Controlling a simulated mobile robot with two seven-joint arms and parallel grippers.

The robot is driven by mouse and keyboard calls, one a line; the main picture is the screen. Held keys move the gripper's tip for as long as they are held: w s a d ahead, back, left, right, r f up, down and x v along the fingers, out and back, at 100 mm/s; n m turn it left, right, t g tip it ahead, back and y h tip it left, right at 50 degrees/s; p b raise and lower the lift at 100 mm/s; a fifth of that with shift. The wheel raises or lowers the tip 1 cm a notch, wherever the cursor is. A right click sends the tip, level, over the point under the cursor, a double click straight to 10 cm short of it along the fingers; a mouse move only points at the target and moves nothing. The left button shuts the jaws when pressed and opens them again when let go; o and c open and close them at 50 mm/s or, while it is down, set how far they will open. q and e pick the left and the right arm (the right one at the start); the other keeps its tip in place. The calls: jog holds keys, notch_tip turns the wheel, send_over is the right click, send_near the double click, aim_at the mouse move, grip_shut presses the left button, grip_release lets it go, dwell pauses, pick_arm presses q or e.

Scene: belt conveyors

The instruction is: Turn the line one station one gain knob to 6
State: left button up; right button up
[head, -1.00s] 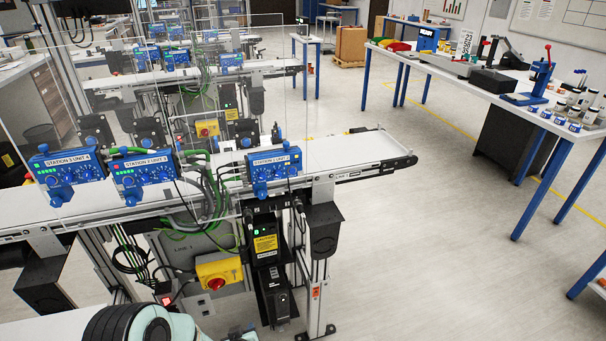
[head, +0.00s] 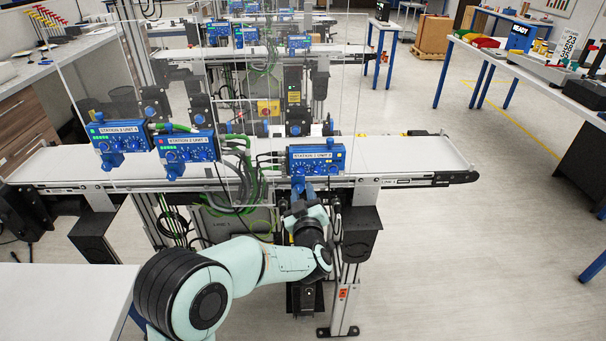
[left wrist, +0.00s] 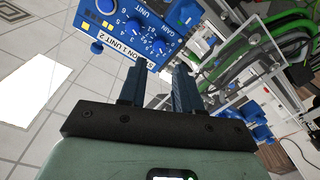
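The rightmost blue control box (head: 317,158) stands at the front edge of the near conveyor. In the left wrist view the box (left wrist: 88,17) fills the top, its label ending in "1 UNIT 2". Blue knobs with white scales, one of them a knob (left wrist: 132,30), show there near the word "GAIN". I cannot read their settings or tell for sure which is the gain knob. My left gripper (head: 304,190) is just below and in front of the box. In the left wrist view its two fingers (left wrist: 159,82) are apart, with nothing seen between them. My right gripper is not in view.
Two more blue boxes, the left one (head: 120,142) and the middle one (head: 186,152), stand along the same conveyor (head: 410,155). Green cables (head: 243,165) hang between the middle and right boxes. A clear panel stands behind them.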

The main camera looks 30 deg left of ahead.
aim_at(301, 173)
pick_arm(q)
jog(key=p+x, duration=0.1)
jog(key=x, duration=0.6)
jog(key=shift+w+a+p, duration=0.1)
jog(key=shift+w+p, duration=0.2)
jog(key=shift+p, duration=0.1)
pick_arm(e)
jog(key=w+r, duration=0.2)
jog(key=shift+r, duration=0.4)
pick_arm(q)
grip_shut()
